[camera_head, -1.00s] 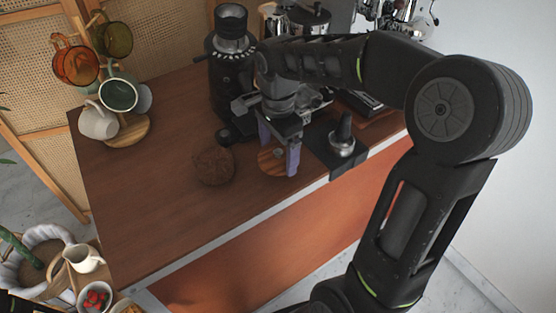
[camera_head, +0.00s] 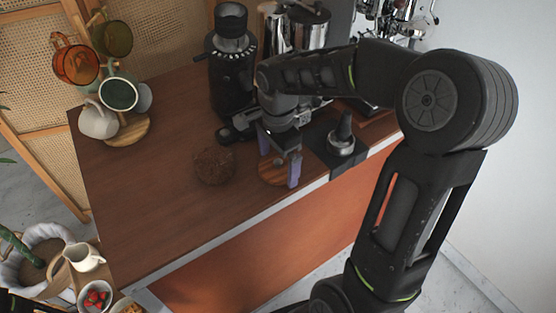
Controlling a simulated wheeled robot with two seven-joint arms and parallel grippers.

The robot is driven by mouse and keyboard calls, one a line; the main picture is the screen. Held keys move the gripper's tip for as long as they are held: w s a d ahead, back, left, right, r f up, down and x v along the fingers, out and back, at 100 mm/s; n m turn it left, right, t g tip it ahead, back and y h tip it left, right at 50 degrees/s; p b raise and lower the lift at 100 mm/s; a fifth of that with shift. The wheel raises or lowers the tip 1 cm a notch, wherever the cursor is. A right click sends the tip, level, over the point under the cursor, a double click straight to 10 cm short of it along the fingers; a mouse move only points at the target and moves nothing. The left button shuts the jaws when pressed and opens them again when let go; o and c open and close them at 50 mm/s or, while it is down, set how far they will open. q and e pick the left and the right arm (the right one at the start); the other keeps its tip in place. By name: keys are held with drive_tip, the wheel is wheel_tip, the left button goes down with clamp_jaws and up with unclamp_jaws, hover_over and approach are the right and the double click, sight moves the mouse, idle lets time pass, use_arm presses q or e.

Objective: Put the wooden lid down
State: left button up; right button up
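The wooden lid (camera_head: 272,174) is a round reddish-brown disc with a small knob on top, near the counter's front edge. My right gripper (camera_head: 281,160) points down at it, its purple fingers at opposite sides of the lid. It appears shut on the lid's rim. I cannot tell whether the lid touches the counter. The far finger is partly hidden behind the lid. My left gripper is not in view.
A dark brown round object (camera_head: 213,165) sits left of the lid. A tamper (camera_head: 341,138) on a dark mat (camera_head: 324,150) stands to the right, and a black grinder (camera_head: 232,75) behind. The wooden counter (camera_head: 150,200) is clear at front left.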

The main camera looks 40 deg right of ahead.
sight(278, 161)
drive_tip(key=shift+r, duration=0.1)
wheel_tip(278, 161, up, 12)
idle(0.6)
idle(0.9)
